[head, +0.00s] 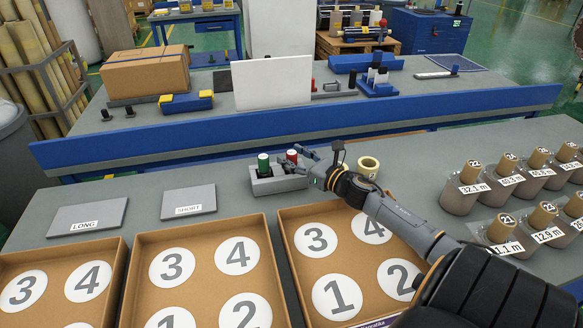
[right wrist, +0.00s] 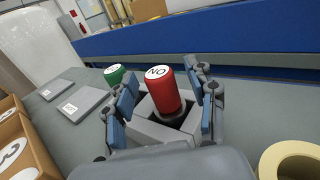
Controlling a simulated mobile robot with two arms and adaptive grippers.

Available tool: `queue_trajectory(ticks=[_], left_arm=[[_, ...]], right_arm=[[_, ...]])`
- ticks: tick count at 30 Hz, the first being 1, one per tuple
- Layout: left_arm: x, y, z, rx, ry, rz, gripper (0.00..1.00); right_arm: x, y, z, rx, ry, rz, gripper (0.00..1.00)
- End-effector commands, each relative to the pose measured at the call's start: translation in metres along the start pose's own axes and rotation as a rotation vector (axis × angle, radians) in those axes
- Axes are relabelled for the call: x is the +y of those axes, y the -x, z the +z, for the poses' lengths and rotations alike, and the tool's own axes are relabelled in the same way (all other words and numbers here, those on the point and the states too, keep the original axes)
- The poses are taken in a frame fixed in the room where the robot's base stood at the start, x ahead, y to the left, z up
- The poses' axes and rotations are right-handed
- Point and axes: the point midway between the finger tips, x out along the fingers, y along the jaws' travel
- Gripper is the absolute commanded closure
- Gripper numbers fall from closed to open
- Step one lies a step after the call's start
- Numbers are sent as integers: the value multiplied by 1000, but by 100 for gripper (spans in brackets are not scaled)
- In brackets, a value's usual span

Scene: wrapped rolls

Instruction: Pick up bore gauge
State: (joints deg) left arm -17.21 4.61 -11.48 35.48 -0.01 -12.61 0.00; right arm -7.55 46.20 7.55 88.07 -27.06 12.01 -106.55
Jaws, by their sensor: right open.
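The bore gauge shows as a green end (head: 263,160) and a red end (head: 291,155), both upright in a grey holder block (head: 276,185) on the bench. In the right wrist view the red end (right wrist: 161,90) reads "NO" and the green end (right wrist: 114,75) stands to its left. Any link between the two ends is hidden. My right gripper (head: 300,158) is at the red end. In the right wrist view my right gripper (right wrist: 163,80) is open, with one finger on each side of the red end and no clear contact. My left gripper is out of view.
A cream tape roll (head: 368,166) lies just right of the gripper. Cardboard trays (head: 268,220) with numbered circles fill the front. Grey LONG (head: 87,213) and SHORT (head: 188,199) plates lie left. Several labelled wrapped rolls (head: 461,189) stand right. A blue rail (head: 300,125) runs behind.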

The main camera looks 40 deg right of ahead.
Motion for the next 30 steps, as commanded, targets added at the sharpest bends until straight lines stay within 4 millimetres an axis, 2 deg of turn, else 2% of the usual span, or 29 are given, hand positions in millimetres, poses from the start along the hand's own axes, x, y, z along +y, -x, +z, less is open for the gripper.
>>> queue_trajectory(ticks=[3,10,11,18,19,26,30], left_arm=[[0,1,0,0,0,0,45],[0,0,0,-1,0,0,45],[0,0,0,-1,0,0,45],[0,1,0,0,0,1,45],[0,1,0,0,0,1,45],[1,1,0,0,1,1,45],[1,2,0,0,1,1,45]], right_arm=[[0,-6,1,0,1,0,44],[0,-7,0,1,1,0,44],[0,-7,0,1,1,0,48],[0,-7,0,0,0,0,97],[0,-7,0,0,0,0,100],[0,-7,1,-1,1,1,100],[0,-7,12,-2,3,2,100]])
